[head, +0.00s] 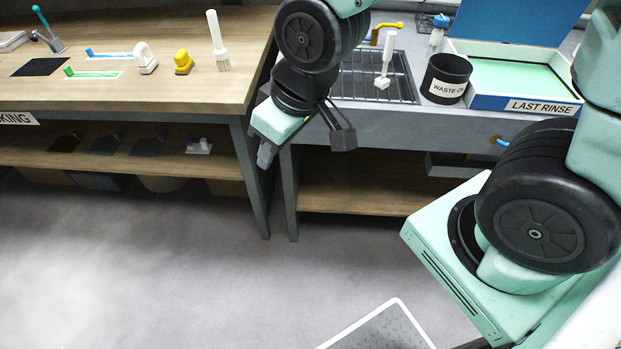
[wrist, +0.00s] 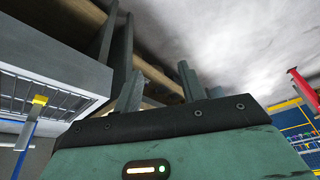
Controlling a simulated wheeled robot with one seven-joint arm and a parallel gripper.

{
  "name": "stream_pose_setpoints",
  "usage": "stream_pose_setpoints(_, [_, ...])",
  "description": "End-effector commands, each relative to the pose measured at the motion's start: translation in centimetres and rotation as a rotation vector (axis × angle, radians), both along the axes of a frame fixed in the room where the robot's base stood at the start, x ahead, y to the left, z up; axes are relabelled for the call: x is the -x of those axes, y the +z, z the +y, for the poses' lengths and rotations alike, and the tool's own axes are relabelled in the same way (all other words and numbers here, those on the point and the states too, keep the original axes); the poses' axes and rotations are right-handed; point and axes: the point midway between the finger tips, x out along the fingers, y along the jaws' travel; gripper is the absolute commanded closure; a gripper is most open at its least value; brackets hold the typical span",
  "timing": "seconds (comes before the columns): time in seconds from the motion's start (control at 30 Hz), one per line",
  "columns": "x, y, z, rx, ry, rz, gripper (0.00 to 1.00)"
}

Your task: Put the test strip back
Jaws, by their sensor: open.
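I cannot tell for certain which thing is the test strip. Two thin strip-like pieces lie on the wooden bench at the left of the head view, a green-ended one (head: 92,74) and a blue-ended one (head: 108,55) behind it. My gripper (head: 304,146) hangs in front of the gap between the wooden bench and the grey sink unit, with its fingers spread and nothing visible between them. In the wrist view, my gripper (wrist: 160,88) also shows two separated fingers with nothing between them. It is well to the right of the strips.
The wooden bench (head: 120,95) also holds a white-bristled brush (head: 218,42) and a yellow piece (head: 183,62). On the grey unit stand a black waste cup (head: 445,78) and a "LAST RINSE" tray (head: 525,103) beside a drain grid (head: 365,80). The floor in front is open.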

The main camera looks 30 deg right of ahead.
Motion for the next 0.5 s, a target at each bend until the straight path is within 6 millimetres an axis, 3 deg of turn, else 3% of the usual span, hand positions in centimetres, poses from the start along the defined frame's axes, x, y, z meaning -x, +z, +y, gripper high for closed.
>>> stream_pose_setpoints(0.03, [2.4, 0.9, 0.7, 0.03, 0.046, 0.049, 0.59])
stream_pose_setpoints(0.1, [5.5, 1.7, 1.0, 0.074, 0.095, 0.12, 0.59])
stream_pose_setpoints(0.2, [8.8, 2.6, 1.0, 0.129, 0.146, 0.196, 0.59])
stream_pose_setpoints(0.33, [11.0, 3.3, 0.8, 0.169, 0.181, 0.248, 0.59])
stream_pose_setpoints(0.5, [11.5, 3.4, 0.7, 0.178, 0.186, 0.262, 0.59])
